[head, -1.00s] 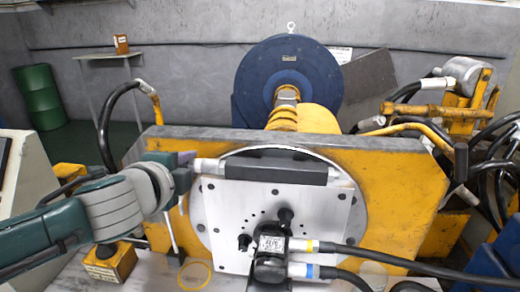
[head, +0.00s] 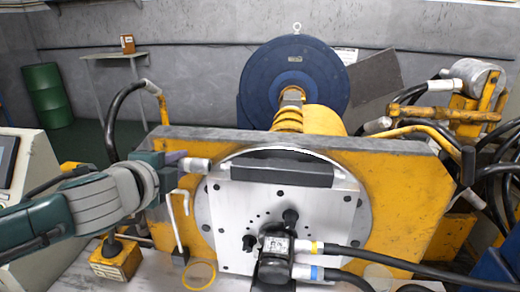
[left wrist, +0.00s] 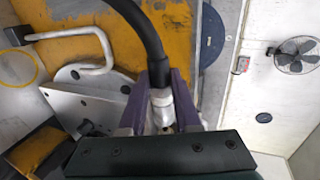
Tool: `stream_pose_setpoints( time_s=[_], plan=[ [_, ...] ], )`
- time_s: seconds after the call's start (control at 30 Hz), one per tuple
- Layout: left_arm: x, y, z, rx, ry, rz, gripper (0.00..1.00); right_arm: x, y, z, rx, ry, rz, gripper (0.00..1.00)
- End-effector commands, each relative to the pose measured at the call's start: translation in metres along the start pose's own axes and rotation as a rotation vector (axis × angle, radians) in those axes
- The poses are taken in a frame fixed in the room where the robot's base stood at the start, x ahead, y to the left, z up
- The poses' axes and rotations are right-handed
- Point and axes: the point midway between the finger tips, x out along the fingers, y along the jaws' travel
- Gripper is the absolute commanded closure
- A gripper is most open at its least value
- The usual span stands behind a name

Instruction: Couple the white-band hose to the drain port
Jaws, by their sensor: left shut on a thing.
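My left gripper (head: 178,161) is shut on the pale metal end fitting (head: 197,164) of a hose, left of the motor's face plate. In the left wrist view, the fitting (left wrist: 162,104) sits between the purple fingers and a black hose (left wrist: 143,32) runs up from it. I cannot make out a white band clearly. The black hydraulic motor (head: 273,248) is on the pale square plate (head: 325,225). Yellow-band (head: 318,247) and blue-band (head: 316,272) hoses are attached to its right side. Dark stubs (head: 290,216) and (head: 249,242) stand on it; I cannot tell which is the drain port. My right gripper is not in view.
A white bent rod (head: 175,215) stands just below my left gripper. A dark bar (head: 281,173) lies across the plate's top. The yellow frame (head: 405,190) surrounds the plate. A yellow block (head: 117,259) and yellow ring (head: 199,275) lie at lower left.

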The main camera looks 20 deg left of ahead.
Motion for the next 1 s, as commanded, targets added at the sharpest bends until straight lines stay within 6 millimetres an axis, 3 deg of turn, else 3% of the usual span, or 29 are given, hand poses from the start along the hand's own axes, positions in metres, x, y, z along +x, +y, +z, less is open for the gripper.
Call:
stream_pose_setpoints(
  time_s=[0.33,0.8,1.0],
  plan=[
    [-0.003,0.000,0.000,0.000,0.002,0.000,1.00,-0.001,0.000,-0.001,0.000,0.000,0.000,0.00],
    [-0.040,0.014,0.000,-0.001,0.002,0.000,1.00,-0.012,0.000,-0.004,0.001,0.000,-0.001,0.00],
    [-0.047,0.016,0.001,0.000,0.001,-0.002,1.00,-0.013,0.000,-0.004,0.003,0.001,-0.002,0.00]
  ],
)
